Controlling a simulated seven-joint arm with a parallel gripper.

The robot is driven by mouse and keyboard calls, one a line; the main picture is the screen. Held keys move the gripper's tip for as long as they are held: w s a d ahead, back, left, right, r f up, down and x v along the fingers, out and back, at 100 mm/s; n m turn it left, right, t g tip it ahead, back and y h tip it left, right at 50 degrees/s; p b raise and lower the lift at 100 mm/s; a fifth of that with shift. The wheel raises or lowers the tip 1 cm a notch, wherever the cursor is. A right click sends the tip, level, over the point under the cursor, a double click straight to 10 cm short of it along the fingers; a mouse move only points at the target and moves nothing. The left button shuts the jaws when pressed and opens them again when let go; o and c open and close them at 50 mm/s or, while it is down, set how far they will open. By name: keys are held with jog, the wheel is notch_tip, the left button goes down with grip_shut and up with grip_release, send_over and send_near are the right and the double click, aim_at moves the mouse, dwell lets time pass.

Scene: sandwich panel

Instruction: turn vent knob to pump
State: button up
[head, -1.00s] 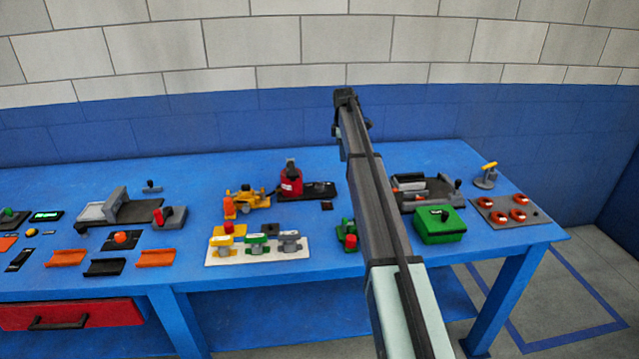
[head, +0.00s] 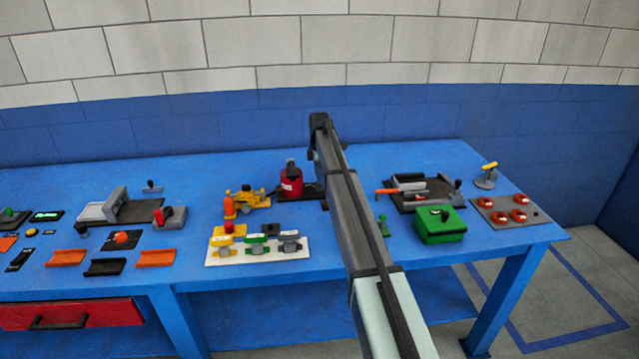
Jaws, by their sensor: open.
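A red canister (head: 291,182) with a black knob-like top (head: 291,165) stands at the middle of the blue table, beside a black base (head: 312,191). I cannot read its label or any "pump" mark, so I cannot tell for certain that this top is the vent knob or how it is set. My arm rises from the bottom of the head view and ends in a dark part just right of and above the canister. The fingers of my gripper do not show; my arm hides that area. No contact with the canister is visible.
A yellow fixture (head: 250,198) stands left of the canister. A pale plate (head: 217,257) with yellow, green and grey blocks lies in front. A green box (head: 440,226), a dark tray (head: 425,188) and a panel with red knobs (head: 505,226) are at the right.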

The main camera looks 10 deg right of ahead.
jog(key=shift+f, duration=2.1)
jog(key=shift+c, duration=0.2)
jog(key=c, duration=1)
